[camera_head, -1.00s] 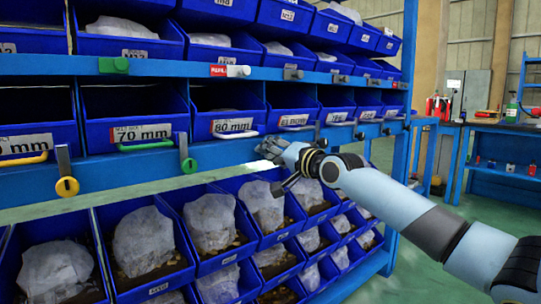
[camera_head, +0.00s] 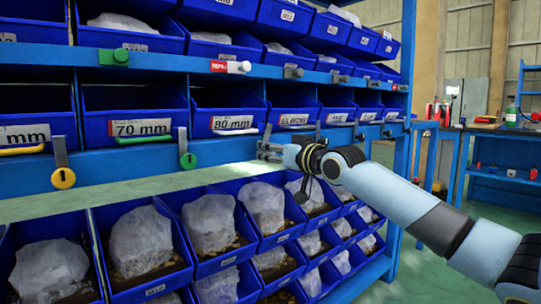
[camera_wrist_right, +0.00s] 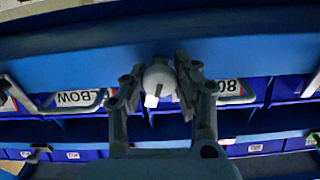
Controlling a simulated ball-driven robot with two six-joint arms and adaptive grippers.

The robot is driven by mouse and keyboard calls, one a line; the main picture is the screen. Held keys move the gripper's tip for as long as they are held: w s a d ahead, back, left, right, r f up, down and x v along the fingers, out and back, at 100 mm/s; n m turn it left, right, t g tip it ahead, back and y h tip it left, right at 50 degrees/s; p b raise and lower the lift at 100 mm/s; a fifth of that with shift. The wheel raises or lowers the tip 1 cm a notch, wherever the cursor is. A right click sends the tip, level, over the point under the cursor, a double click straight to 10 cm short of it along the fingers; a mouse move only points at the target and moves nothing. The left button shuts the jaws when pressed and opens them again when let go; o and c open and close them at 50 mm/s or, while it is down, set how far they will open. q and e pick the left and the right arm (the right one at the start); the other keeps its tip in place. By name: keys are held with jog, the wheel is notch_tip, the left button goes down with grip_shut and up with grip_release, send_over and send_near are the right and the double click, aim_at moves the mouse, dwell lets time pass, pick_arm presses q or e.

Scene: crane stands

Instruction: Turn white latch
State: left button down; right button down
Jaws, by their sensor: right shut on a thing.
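A white latch knob (camera_wrist_right: 158,78) sits on the blue shelf beam, between the fingers of my right gripper (camera_wrist_right: 160,88) in the right wrist view. The fingers are shut on it from both sides. In the head view my right gripper (camera_head: 265,151) reaches from the right to the middle beam, below the bins, and its fingers mostly cover this latch. Another white-knobbed latch (camera_head: 240,67) lies sideways on the upper beam beside a red label. My left gripper is not in view.
Along the blue middle beam (camera_head: 120,172) hang a yellow latch (camera_head: 63,178) and a green latch (camera_head: 188,160). Another green latch (camera_head: 113,57) is on the upper beam. Blue bins fill the rack above and below. A workbench (camera_head: 500,150) stands far right.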

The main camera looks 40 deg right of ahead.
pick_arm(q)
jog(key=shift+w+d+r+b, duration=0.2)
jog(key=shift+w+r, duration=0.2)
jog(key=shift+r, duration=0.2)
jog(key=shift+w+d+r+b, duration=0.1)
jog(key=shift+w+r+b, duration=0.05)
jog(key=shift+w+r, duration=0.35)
pick_arm(e)
jog(key=shift+f+n, duration=0.1)
jog(key=shift+n, duration=1.2)
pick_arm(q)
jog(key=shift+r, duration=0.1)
pick_arm(e)
jog(key=c, duration=0.9)
grip_release()
jog(key=shift+c, duration=0.2)
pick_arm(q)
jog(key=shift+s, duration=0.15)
pick_arm(e)
jog(key=shift+s, duration=0.15)
jog(key=s, duration=0.7)
jog(key=shift+d, duration=0.25)
jog(key=shift+s, duration=0.1)
